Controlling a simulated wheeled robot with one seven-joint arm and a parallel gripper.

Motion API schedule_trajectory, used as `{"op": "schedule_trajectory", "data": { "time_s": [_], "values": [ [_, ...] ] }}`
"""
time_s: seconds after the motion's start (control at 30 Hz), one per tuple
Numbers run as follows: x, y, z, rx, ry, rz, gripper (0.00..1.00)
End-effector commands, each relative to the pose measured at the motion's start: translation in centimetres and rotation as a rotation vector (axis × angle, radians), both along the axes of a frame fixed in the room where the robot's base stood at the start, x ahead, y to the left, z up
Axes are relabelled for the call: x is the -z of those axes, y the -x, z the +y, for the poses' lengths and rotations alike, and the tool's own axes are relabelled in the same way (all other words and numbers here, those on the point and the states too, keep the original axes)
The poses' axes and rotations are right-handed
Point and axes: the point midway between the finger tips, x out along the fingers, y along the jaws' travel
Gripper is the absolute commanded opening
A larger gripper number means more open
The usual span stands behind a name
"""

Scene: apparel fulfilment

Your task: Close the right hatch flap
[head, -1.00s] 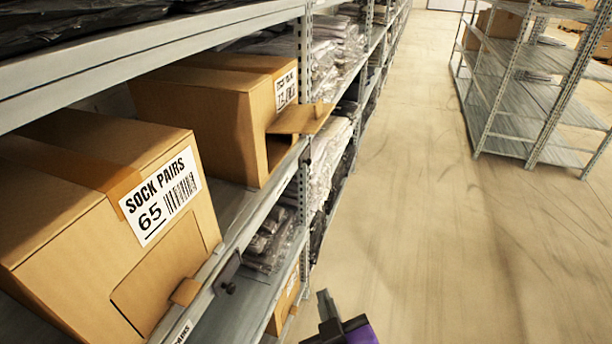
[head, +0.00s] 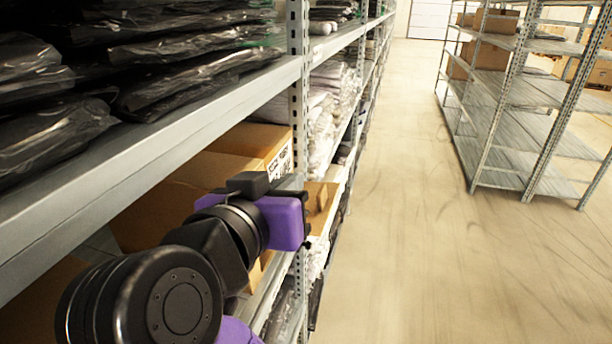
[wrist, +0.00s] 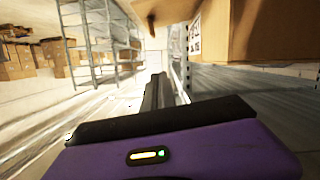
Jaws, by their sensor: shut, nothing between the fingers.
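The far cardboard box (head: 225,150) stands on the shelf, largely hidden behind my arm in the head view. Its open hatch flap (head: 322,203) sticks out over the shelf edge towards the aisle, just past my gripper. In the wrist view the box (wrist: 262,28) fills the upper right, and the flap (wrist: 165,10) juts out at the top. My gripper (head: 306,242), with a purple body, is raised beside the box front, close to the flap; contact cannot be told. In the wrist view its narrow dark fingers (wrist: 156,92) are together and empty, below the flap in the picture.
Metal shelf uprights (head: 299,90) stand close to my gripper. An upper shelf with dark bagged garments (head: 150,80) overhangs the boxes. The aisle floor (head: 420,240) to the right is clear, with another rack (head: 530,100) beyond it.

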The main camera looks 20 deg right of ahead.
Motion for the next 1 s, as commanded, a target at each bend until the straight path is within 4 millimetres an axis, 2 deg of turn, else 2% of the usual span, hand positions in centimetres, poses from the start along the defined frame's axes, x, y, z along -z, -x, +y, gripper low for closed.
{"op": "schedule_trajectory", "data": {
  "time_s": [0.17, 0.6, 0.8, 1.0],
  "values": [
    [0.3, -1.3, -1.2, 0.006, 0.001, 0.002, 0.00],
    [2.3, -7.7, -6.3, 0.004, 0.001, 0.004, 0.00],
    [5.2, -7.3, -6.4, 0.001, 0.001, 0.006, 0.00],
    [6.3, -7.1, -6.5, 0.000, 0.001, 0.002, 0.00]
  ]
}}
